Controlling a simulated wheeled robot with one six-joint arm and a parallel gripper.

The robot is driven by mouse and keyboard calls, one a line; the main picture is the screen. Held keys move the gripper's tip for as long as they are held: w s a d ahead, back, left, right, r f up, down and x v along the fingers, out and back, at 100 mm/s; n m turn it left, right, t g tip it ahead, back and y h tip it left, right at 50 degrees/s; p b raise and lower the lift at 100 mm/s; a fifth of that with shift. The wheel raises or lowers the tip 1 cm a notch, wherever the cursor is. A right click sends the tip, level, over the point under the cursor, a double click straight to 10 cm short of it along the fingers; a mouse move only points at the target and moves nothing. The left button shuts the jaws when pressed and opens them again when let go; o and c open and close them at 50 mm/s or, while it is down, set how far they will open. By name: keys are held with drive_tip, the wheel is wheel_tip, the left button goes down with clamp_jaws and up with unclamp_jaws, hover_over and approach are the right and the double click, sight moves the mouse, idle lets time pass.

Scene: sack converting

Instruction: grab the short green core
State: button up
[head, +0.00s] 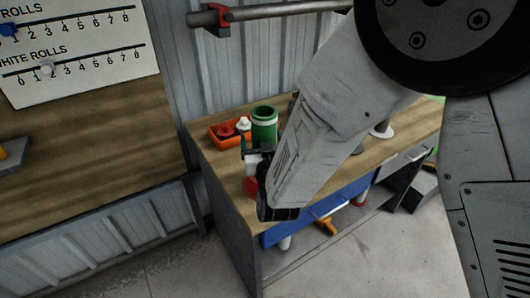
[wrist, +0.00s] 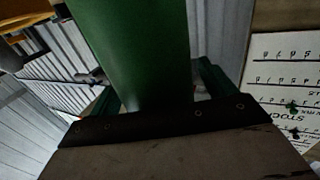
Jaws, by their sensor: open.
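The short green core (head: 264,120) stands upright on the wooden bench, with a pale band near its top. My gripper (head: 256,147) is just in front of it in the head view, partly hidden by my arm. In the wrist view a broad green cylinder surface (wrist: 135,45), apparently this core, fills the upper middle, between the two green fingers of my gripper (wrist: 160,88). The jaws are open. I cannot tell whether either finger touches the core.
An orange tray (head: 217,140) with red items and a white bottle (head: 243,124) is close left of the core. A red round object (head: 250,187) is near the bench's (head: 208,155) left edge. A white-based post (head: 382,131) stands to the right. A corrugated wall is behind.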

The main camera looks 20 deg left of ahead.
drive_tip(key=c, duration=1.3)
